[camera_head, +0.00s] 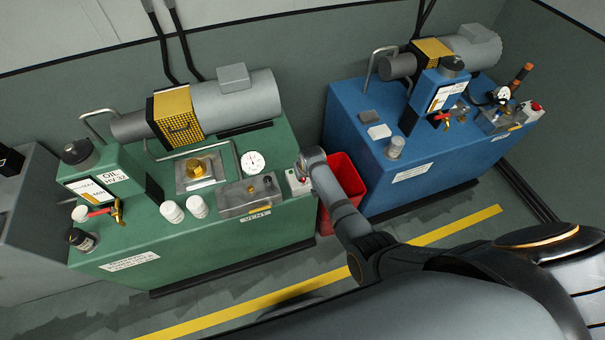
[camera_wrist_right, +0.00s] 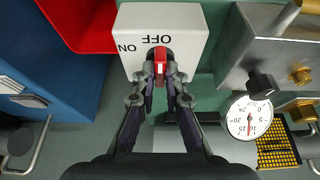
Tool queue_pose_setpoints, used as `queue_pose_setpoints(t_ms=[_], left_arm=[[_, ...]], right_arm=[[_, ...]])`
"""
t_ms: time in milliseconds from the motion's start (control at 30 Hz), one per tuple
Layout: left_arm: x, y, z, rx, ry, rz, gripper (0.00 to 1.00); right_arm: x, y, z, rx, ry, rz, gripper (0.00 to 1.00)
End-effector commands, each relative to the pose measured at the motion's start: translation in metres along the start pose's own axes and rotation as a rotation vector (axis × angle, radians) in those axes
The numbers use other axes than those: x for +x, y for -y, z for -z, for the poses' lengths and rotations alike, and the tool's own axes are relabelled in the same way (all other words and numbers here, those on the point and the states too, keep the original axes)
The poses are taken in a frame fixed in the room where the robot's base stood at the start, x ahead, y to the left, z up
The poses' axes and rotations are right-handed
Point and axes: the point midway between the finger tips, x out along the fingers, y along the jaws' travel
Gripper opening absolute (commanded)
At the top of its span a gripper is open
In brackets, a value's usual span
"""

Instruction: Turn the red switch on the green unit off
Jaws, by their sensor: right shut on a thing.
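The green unit (camera_head: 225,240) stands at the left in the head view. Its white switch box (camera_head: 298,181) is at its right end, partly hidden by my right arm. In the right wrist view the white box (camera_wrist_right: 185,30) carries the labels OFF and ON. The red switch (camera_wrist_right: 160,68) stands upright in the picture, in line with the OFF label, with ON off to its left. My right gripper (camera_wrist_right: 160,82) is shut on the red switch, one fingertip on each side. My left gripper is not in view.
A red bin (camera_head: 346,178) stands between the green unit and a blue unit (camera_head: 365,140). The blue unit has its own red switch (camera_head: 536,106). A gauge (camera_wrist_right: 249,118) and metal block sit near my right gripper. The floor in front, with a yellow line (camera_head: 235,318), is clear.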

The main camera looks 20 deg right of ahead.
Motion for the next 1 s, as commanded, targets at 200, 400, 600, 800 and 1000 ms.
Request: queue_pose_setpoints(t_ms=[200,400,600,800,1000], left_arm=[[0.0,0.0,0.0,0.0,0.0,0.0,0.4],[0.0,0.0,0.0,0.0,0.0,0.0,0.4],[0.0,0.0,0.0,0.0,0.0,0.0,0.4],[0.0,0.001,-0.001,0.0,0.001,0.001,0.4],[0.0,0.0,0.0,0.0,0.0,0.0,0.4]], right_arm=[[0.0,0.0,0.0,0.002,0.001,0.001,0.0],[0.0,0.0,0.0,0.001,0.001,0.001,0.34],[0.0,0.0,0.0,0.0,0.0,0.001,0.34],[-0.008,0.0,0.001,-0.001,-0.002,0.001,0.34],[-0.046,0.0,0.001,0.001,-0.004,0.001,0.34]])
